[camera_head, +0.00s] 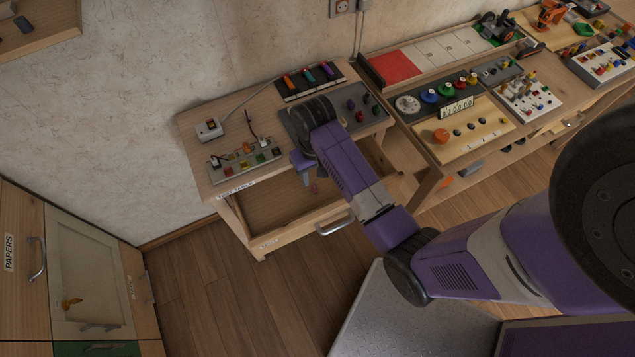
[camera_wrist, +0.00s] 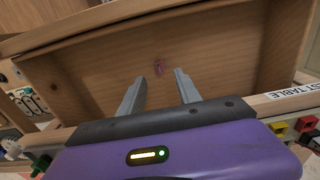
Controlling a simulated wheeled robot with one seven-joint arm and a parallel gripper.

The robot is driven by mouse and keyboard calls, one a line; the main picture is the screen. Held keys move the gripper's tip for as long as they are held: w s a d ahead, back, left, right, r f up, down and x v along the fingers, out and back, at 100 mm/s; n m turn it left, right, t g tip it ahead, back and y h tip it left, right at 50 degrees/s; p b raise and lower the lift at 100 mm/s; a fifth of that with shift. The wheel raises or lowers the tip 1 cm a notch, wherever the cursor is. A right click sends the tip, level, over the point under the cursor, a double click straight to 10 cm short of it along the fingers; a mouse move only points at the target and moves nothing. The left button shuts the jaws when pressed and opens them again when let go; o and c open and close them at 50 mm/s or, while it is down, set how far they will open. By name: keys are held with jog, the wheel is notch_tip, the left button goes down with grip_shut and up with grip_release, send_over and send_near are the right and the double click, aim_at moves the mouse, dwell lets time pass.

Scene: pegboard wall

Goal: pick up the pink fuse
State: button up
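In the head view my gripper (camera_head: 309,175) is at the front edge of the test table, above the open drawer (camera_head: 290,213). A small pinkish spot shows just below it there; I cannot tell if it is the fuse.
The test table (camera_head: 195,150) holds a fuse board (camera_head: 245,160), a white switch box (camera_head: 209,129) and a rack of coloured pieces (camera_head: 309,82). A workbench (camera_head: 400,150) with several boards stands right. Cabinets (camera_head: 80,270) stand left.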

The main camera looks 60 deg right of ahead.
aim_at(315, 187)
jog(key=shift+s+d+f, duration=0.15)
jog(key=shift+f, duration=0.9)
notch_tip(315, 187, down, 6)
jog(key=shift+r+p, duration=0.2)
jog(key=shift+p, duration=0.1)
jog(key=shift+c, duration=0.2)
grip_shut()
